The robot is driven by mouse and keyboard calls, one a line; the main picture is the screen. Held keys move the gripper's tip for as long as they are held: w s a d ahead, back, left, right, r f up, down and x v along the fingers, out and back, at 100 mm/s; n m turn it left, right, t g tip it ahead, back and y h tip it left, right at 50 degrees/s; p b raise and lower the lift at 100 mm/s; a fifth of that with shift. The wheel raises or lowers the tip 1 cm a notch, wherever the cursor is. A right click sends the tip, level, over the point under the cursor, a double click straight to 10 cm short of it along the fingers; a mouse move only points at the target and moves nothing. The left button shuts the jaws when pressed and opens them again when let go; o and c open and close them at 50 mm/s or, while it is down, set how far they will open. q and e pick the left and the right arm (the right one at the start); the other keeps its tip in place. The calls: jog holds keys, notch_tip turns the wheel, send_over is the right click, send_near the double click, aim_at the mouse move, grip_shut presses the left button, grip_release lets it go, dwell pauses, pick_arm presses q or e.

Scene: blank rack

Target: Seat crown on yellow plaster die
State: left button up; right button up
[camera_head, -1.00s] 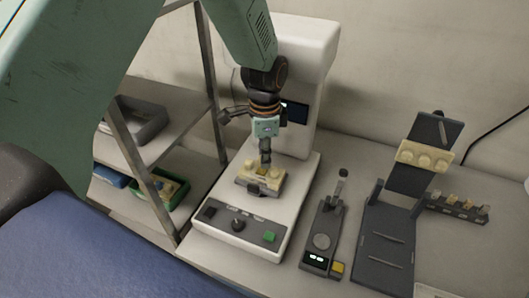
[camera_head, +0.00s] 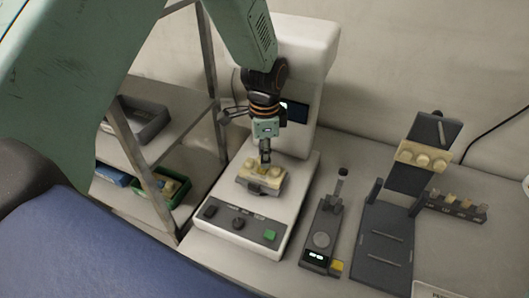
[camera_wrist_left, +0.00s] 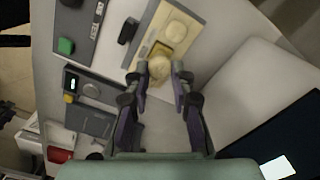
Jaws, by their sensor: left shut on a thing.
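The pale plaster model (camera_head: 270,187) sits on the white machine's platform, with several rounded teeth along its top. A yellow patch, which looks like the yellow die (camera_head: 262,171), shows among them. My left gripper (camera_head: 265,158) points down just above this spot. In the left wrist view, my gripper's fingers (camera_wrist_left: 161,76) are on either side of a small cream crown (camera_wrist_left: 158,68), shut on it. My right gripper is not in view.
The white machine's column (camera_head: 300,50) rises close behind my left gripper. A dark gauge device (camera_head: 322,235) stands to the right, then a dark stand (camera_head: 385,245) with another tooth model (camera_head: 424,157) and a small rack (camera_head: 458,207). A metal shelf (camera_head: 150,170) is at left.

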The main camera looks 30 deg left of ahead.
pick_arm(q)
jog(key=shift+w+p, duration=0.1)
jog(key=shift+p, duration=0.2)
jog(key=shift+f+b, duration=0.65)
jog(key=shift+f, duration=0.65)
jog(key=o, duration=0.8)
